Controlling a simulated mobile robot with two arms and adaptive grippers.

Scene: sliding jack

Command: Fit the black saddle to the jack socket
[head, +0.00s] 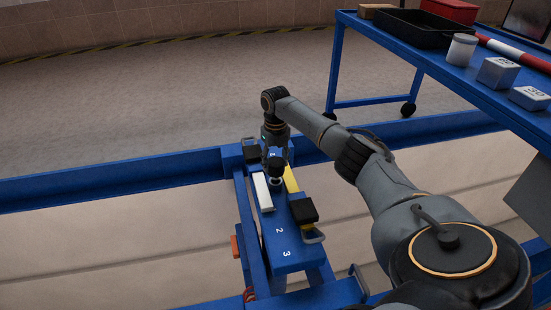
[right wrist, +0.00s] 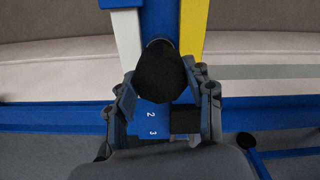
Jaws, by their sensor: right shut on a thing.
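My right gripper (head: 275,162) points down over the blue jack beam (head: 285,258). In the right wrist view its fingers (right wrist: 163,88) are shut on a black rounded piece, which looks like the black saddle (right wrist: 160,73). A grey round edge (right wrist: 160,42) shows just behind the saddle; I cannot tell whether it is the jack socket or part of the saddle. Whether the saddle is seated or apart from the jack is hidden. My left gripper is not in view.
On the beam are a white bar (head: 262,193), a yellow bar (head: 291,180) and a black block (head: 303,210). A blue rail (head: 110,178) crosses behind. A blue table (head: 455,72) at right holds a black tray (head: 428,30), a white canister (head: 461,50) and blocks.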

